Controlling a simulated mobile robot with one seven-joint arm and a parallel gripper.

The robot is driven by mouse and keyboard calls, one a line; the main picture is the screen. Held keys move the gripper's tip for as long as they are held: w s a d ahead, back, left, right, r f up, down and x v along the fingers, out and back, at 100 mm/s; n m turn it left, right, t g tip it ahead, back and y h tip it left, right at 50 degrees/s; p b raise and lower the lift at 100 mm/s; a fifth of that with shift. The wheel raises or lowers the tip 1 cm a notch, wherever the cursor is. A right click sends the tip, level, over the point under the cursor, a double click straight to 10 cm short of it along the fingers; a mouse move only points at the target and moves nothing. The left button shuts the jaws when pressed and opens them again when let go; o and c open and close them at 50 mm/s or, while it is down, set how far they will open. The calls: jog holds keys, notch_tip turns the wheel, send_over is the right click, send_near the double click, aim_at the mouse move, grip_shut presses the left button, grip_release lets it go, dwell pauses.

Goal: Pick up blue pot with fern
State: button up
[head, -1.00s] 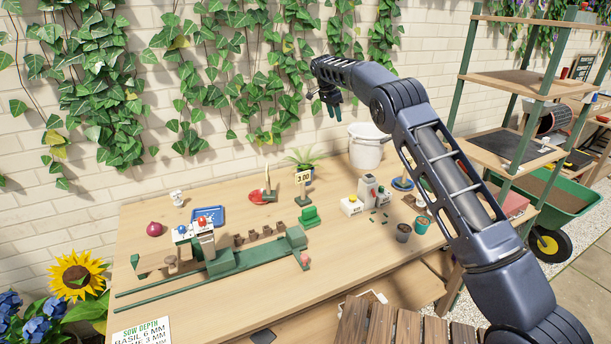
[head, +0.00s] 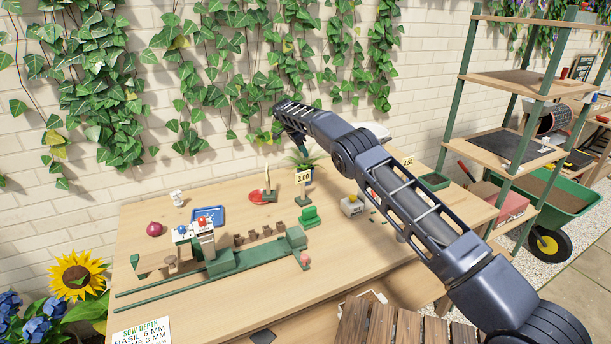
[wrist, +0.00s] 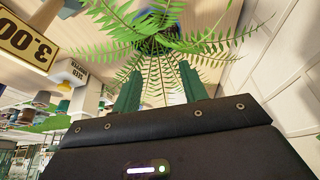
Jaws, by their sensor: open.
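The fern (head: 304,160) stands at the back of the table near the wall, behind the 3.00 price sign (head: 304,177). Its blue pot shows only in small part below the fronds, and at the top edge of the wrist view (wrist: 174,6). My gripper (head: 300,138) is just above the fern in the head view. In the wrist view my gripper (wrist: 159,80) has its two green fingers apart, with fern fronds ahead of and around the tips. Nothing is held between them.
The price sign also shows close at the left in the wrist view (wrist: 26,42).

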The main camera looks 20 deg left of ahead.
aim_at(307, 167)
jog(key=shift+x, duration=3.15)
jog(key=shift+s, duration=0.15)
jog(key=shift+c, duration=0.2)
grip_shut()
jog(key=shift+r, duration=0.1)
